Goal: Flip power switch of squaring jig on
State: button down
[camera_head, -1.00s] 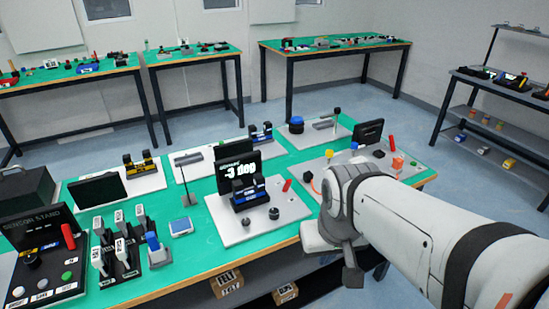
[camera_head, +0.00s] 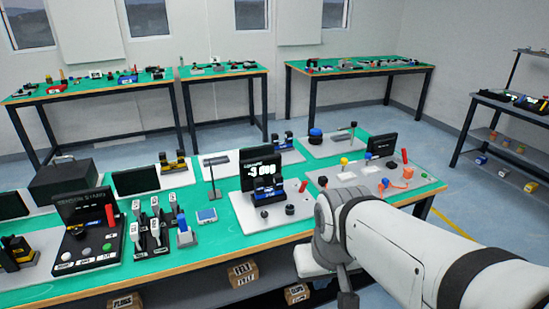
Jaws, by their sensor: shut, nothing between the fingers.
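The squaring jig is probably the pale board (camera_head: 245,221) near the bench's middle. Its black display (camera_head: 249,185) is lit with large white characters starting "-3"; the smaller heading is hard to read. A blue-and-black fixture (camera_head: 267,190) stands before the display. A small red upright piece (camera_head: 303,186), possibly the power switch, is at the board's right; its on or off position is too small to tell. Dark knobs (camera_head: 290,209) sit near the front. My white arm reaches in from the lower right, right of the board. My gripper cannot be made out.
A sensor stand (camera_head: 84,211) and several upright white-handled tools (camera_head: 155,222) stand left of the jig. Another board (camera_head: 350,178) with small parts and a dark screen lies right. Boxes (camera_head: 243,272) sit on the shelf below. Blue floor is open behind the bench.

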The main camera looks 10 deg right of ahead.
aim_at(304, 184)
jog(key=z, duration=0.05)
jog(key=i, duration=1)
jog(key=u, duration=0.05)
